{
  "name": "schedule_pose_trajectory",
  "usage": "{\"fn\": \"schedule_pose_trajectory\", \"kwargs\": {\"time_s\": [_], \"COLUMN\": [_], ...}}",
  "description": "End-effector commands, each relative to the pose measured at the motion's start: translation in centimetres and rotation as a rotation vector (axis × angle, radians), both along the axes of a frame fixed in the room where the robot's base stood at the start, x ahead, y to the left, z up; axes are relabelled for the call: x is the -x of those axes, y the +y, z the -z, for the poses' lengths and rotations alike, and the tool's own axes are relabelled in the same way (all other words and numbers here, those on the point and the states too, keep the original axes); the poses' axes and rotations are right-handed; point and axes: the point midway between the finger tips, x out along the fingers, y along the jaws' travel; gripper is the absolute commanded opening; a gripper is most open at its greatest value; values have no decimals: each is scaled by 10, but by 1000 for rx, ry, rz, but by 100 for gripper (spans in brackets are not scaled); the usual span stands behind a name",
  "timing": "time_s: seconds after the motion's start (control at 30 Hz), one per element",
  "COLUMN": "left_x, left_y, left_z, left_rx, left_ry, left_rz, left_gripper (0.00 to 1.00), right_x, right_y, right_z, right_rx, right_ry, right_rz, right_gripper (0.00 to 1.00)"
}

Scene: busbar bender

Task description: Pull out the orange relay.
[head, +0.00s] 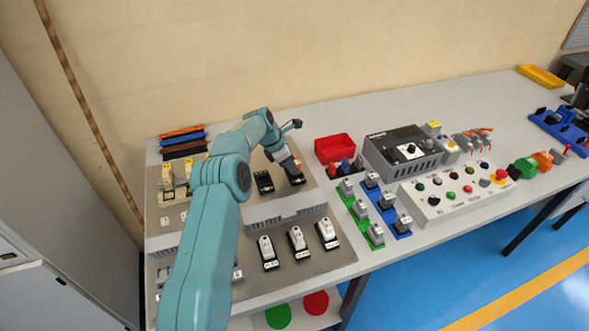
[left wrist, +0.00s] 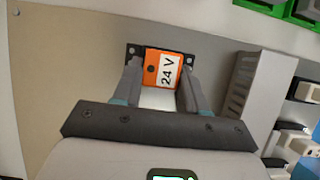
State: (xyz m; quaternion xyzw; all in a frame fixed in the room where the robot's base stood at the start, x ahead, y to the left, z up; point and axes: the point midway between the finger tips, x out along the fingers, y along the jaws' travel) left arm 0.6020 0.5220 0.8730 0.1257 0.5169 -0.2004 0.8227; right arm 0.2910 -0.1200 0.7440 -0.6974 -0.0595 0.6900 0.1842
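The orange relay (left wrist: 161,68), with a white label reading "24 V", sits on a black socket (left wrist: 133,52) in the left wrist view. In the head view a little of its orange (head: 299,166) shows beside my left gripper (head: 291,168), at the right rear of the grey panel. In the left wrist view the two fingers of my left gripper (left wrist: 161,80) lie on either side of the relay, very close to its sides. I cannot tell whether they press on it. My right gripper is not in view.
An empty black socket (head: 264,182) is left of the relay. A slotted grey duct (head: 285,209) runs in front, with several white relays (head: 297,239) beyond it. A red bin (head: 335,148) stands to the right. My left arm hides part of the panel (head: 335,262).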

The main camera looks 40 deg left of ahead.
Motion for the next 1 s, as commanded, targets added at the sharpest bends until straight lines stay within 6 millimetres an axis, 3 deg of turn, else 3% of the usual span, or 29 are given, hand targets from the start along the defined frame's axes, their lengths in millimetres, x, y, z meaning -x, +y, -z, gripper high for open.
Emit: {"fn": "schedule_pose_trajectory", "kwargs": {"time_s": [1.0], "left_x": [0], "left_y": [0], "left_z": [-26], "left_rx": [0], "left_ry": [0], "left_rz": [0], "left_gripper": [5], "right_x": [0], "right_y": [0], "right_z": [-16], "right_rx": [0], "right_ry": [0], "right_rz": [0], "right_gripper": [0]}}
